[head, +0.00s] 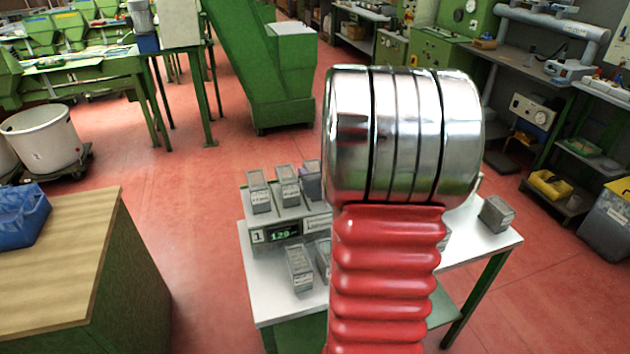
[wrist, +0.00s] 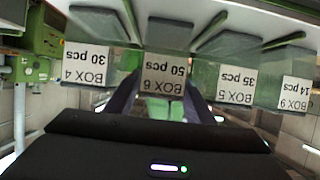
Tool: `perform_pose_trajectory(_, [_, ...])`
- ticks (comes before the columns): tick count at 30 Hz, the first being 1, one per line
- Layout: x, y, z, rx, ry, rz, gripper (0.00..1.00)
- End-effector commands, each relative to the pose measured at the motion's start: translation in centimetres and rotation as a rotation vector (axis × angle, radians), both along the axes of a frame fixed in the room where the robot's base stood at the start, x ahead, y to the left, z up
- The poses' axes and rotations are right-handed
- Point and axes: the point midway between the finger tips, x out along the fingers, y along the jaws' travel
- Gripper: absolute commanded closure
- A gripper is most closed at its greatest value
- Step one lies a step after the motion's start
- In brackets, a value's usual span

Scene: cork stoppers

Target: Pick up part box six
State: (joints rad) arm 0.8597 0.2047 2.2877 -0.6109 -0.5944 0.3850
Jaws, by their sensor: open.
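Part box six (wrist: 165,72) is a grey box with a white label reading "BOX 6, 50 pcs", upside down in the wrist view. It stands in a row with other boxes. My gripper (wrist: 166,88) is open, its dark fingers showing to the left and right of box six's label. Whether the fingers touch the box I cannot tell. In the head view my arm hides the gripper, and the box labels there are too small to read, so I cannot tell which is box six.
Box 4 (wrist: 86,65) is on one side of box six; box 5 (wrist: 236,84) and box 9 (wrist: 294,93) are on the other. The white table (head: 262,300) carries several grey boxes and a display (head: 284,234). A wooden-topped cabinet (head: 70,260) stands left, with red floor between.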

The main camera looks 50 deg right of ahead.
Motion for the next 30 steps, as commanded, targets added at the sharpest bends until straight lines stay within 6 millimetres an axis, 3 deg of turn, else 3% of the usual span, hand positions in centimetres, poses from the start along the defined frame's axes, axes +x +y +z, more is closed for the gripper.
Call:
perform_pose_trajectory(8, [-0.02, 0.0, 0.01, 0.0, 0.0, 0.0, 0.52])
perform_pose_trajectory(23, [0.0, 0.01, 0.03, 0.0, 0.0, 0.0, 0.86])
perform_pose_trajectory(30, [0.01, 0.02, 0.15, -0.001, -0.001, 0.001, 0.88])
